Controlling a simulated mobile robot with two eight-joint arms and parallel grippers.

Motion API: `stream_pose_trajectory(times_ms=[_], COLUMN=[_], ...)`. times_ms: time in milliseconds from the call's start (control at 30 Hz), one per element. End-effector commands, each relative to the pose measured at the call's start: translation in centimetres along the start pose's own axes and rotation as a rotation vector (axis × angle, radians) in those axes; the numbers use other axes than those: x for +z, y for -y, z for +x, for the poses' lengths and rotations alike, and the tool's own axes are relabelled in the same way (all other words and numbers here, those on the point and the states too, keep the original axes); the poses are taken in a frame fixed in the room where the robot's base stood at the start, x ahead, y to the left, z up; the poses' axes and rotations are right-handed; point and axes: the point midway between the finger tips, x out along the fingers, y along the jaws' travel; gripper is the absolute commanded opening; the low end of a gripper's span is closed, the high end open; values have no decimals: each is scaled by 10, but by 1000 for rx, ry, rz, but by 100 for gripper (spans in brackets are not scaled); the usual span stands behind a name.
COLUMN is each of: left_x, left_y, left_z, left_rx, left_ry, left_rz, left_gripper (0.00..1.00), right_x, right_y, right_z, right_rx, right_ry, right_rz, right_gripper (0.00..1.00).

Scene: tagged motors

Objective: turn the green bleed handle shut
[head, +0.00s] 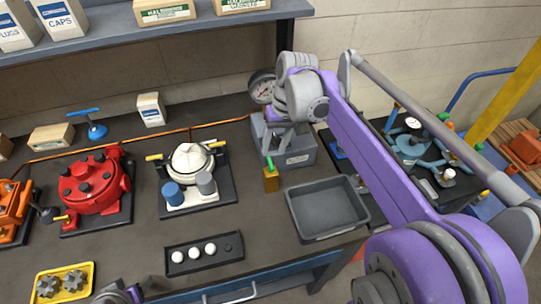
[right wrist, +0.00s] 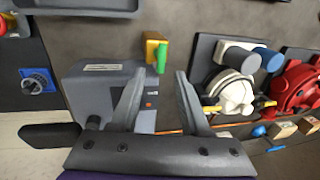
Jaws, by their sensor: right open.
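The green bleed handle (head: 269,163) sits on top of a small brass-yellow block (head: 271,181), in front of the grey gauge unit (head: 299,152). In the right wrist view the green handle (right wrist: 162,59) lies along one side of the yellow block (right wrist: 152,46). My right gripper (right wrist: 160,76) is open and empty. Its two fingers point toward the handle, which appears between and just beyond the fingertips, apart from them.
A grey empty tray (head: 293,222) stands right of the block. A white motor (head: 190,160) with yellow handles and a red motor (head: 92,187) stand to the left. A black tray (head: 204,264) with white balls lies in front. A round gauge (head: 262,87) rises behind the block.

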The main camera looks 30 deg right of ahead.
Motion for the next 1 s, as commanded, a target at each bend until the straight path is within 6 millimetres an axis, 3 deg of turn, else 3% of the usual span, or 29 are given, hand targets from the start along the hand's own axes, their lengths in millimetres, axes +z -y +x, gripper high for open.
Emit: stream_pose_trajectory(times_ms=[100, 300, 633, 667, 900, 1000], left_x=[1, 2, 2, 2, 2, 2], left_y=[0, 0, 0, 0, 0, 0], left_z=[1, 2, 2, 2, 2, 2], left_rx=[0, 0, 0, 0, 0, 0], left_ry=[1, 2, 2, 2, 2, 2], left_rz=[0, 0, 0, 0, 0, 0], left_gripper=[64, 64, 64, 64, 64, 64], right_x=[0, 0, 0, 0, 0, 0], right_y=[0, 0, 0, 0, 0, 0], right_z=[21, 42, 46, 46, 45, 45], right_rx=[0, 0, 0, 0, 0, 0], right_ry=[0, -1, -1, -1, -1, -1], right_rz=[-2, -1, 0, 0, 0, 0], right_gripper=[46, 46, 46, 44, 1, 0])
